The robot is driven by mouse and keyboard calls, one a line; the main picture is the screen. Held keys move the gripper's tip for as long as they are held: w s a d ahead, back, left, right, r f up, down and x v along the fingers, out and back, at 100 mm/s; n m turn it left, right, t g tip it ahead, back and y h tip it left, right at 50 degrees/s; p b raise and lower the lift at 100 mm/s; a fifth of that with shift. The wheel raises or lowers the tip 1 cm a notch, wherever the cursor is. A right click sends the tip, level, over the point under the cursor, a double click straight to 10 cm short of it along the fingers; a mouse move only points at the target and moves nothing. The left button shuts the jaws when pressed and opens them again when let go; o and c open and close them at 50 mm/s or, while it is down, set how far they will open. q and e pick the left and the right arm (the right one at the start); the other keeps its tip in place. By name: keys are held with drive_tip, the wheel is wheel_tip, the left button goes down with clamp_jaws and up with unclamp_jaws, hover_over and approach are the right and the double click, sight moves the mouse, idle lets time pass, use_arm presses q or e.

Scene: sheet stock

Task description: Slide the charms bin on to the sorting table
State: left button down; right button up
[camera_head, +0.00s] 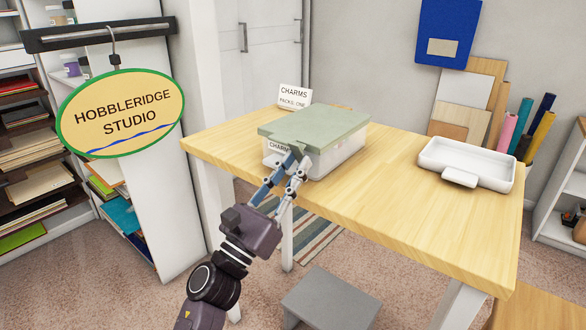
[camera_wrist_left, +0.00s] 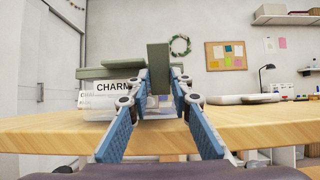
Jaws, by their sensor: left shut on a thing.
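The charms bin (camera_head: 342,158) is a clear box with a grey-green lid (camera_head: 318,124) and a white CHARMS label. It sits on the light wood table (camera_head: 400,200), near the left part of its front edge. My left gripper (camera_head: 297,164) reaches up to the bin's front and is shut on it at a green tab (camera_wrist_left: 158,62) below the lid's front edge. The fingers partly cover the label. In the left wrist view the bin's label (camera_wrist_left: 115,87) shows behind the left finger. My right gripper is not in view.
A white tray (camera_head: 490,172) stands on the table's right part, with clear tabletop between it and the bin. A CHARMS sign (camera_head: 294,96) stands behind the bin. A grey stool (camera_head: 330,300) is below the table. A hanging oval sign (camera_head: 122,112) is at left.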

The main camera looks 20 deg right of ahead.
use_arm(q)
drive_tip(key=c, duration=1.7)
unclamp_jaws()
drive_tip(key=shift+r, duration=0.1)
drive_tip(key=shift+o, duration=0.2)
drive_tip(key=shift+s+a, duration=0.1)
drive_tip(key=shift+a, duration=0.05)
